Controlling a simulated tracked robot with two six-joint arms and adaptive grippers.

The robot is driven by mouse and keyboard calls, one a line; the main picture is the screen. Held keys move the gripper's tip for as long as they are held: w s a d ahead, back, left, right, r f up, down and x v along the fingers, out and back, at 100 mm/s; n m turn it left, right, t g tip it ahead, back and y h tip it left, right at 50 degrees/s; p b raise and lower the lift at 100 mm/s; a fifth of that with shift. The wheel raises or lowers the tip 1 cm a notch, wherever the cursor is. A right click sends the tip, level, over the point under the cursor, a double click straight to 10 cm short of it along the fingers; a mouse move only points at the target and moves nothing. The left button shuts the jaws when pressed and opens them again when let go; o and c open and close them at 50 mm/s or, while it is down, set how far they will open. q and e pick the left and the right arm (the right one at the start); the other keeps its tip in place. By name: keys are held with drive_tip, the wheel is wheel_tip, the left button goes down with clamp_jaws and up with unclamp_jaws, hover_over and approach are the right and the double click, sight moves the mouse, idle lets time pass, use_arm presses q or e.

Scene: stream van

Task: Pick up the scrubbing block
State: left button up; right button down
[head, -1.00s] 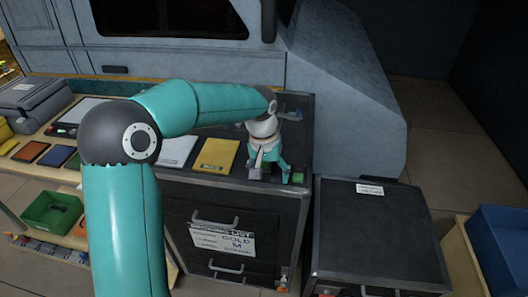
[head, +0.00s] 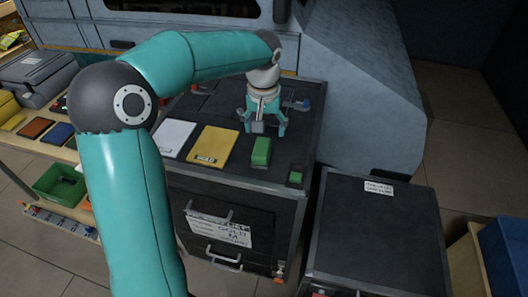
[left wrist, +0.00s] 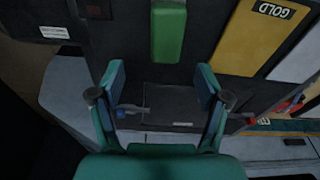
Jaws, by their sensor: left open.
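A green block (head: 261,152), which looks like the scrubbing block, lies on the dark top of the cabinet (head: 225,179), right of a yellow card. In the left wrist view the green block (left wrist: 168,32) shows at the top, beyond and between my fingertips. My left gripper (head: 264,131) points down over the cabinet top, just behind the block in the head view. Its fingers are spread and empty, as the left wrist view (left wrist: 162,80) also shows. The block is apart from the fingers. My right gripper is not in view.
A yellow card marked GOLD (head: 216,147) and a white card (head: 175,138) lie left of the block. A blue-ended fitting (head: 299,105) is behind right. A lower dark cabinet (head: 375,240) stands at right.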

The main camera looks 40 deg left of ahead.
sight(262, 146)
use_arm(q)
wheel_tip(262, 146, down, 4)
drive_tip(key=shift+w+a+r, duration=0.15)
drive_tip(key=shift+r, duration=0.1)
drive_tip(key=f, duration=0.3)
drive_tip(key=a+f+p, duration=0.1)
drive_tip(key=f, duration=0.1)
drive_tip(key=shift+f, duration=0.25)
drive_tip(key=shift+f+b, duration=0.2)
drive_tip(key=shift+b, duration=0.1)
idle(0.5)
drive_tip(key=c, duration=1.2)
drive_tip(key=shift+c, duration=0.2)
